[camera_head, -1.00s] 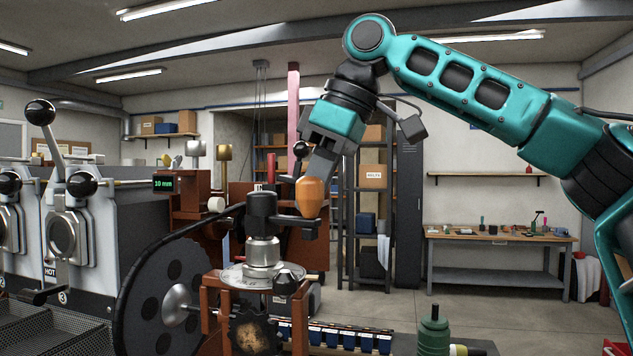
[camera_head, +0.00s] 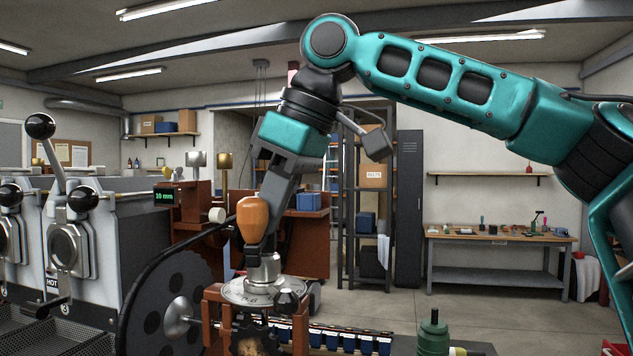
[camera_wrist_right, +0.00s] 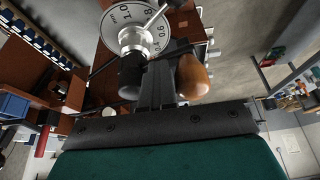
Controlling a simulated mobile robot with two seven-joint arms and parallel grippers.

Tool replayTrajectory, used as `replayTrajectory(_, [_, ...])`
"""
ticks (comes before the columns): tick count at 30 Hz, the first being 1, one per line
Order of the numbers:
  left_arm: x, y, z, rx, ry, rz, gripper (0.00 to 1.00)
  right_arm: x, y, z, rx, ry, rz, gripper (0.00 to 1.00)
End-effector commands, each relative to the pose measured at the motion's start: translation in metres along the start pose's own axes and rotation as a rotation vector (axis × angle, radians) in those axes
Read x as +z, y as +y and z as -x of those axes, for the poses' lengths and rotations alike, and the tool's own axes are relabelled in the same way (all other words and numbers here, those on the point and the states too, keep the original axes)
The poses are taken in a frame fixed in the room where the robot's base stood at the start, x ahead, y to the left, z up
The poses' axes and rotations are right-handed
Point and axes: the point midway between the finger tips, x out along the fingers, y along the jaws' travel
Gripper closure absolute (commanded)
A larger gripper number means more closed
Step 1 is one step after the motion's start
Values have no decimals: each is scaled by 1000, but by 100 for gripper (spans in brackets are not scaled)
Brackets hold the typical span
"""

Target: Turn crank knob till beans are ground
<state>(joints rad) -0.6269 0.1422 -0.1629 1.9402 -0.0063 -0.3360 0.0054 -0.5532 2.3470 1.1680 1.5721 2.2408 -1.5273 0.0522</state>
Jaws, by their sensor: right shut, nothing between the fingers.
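The crank knob (camera_head: 253,218) is an orange-brown wooden handle standing upright on the crank of the grinder. Its dark crank arm is mostly hidden. Below it are the grinder's metal neck (camera_head: 263,268) and round dial plate (camera_head: 250,291). My right gripper (camera_head: 271,228) reaches down right behind the knob, its fingers shut with nothing between them. In the right wrist view the fingers (camera_wrist_right: 158,88) lie between the knob (camera_wrist_right: 192,76) and the black crank hub (camera_wrist_right: 132,76), close beside the knob. I cannot tell whether they touch it. My left gripper is not in view.
A large black wheel (camera_head: 165,300) stands left of the grinder, with grey roaster machines (camera_head: 75,230) beyond it. A row of blue cups (camera_head: 335,338) runs in front to the right. A green bottle (camera_head: 434,335) stands at the lower right.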

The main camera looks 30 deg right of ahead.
Motion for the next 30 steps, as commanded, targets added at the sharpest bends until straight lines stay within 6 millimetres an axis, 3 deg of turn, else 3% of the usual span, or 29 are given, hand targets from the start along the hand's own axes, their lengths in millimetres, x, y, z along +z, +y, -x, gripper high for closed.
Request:
replayTrajectory(5, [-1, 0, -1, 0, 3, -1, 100, -10, 0, -7, -2, -6, 0, 100])
replayTrajectory(13, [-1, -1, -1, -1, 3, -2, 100, -42, 4, -24, 0, -8, -1, 100])
replayTrajectory(20, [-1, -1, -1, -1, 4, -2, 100, -49, 7, -29, -4, -8, 0, 100])
replayTrajectory(30, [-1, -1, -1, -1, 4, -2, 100, -44, 54, -29, -1, -13, -5, 100])
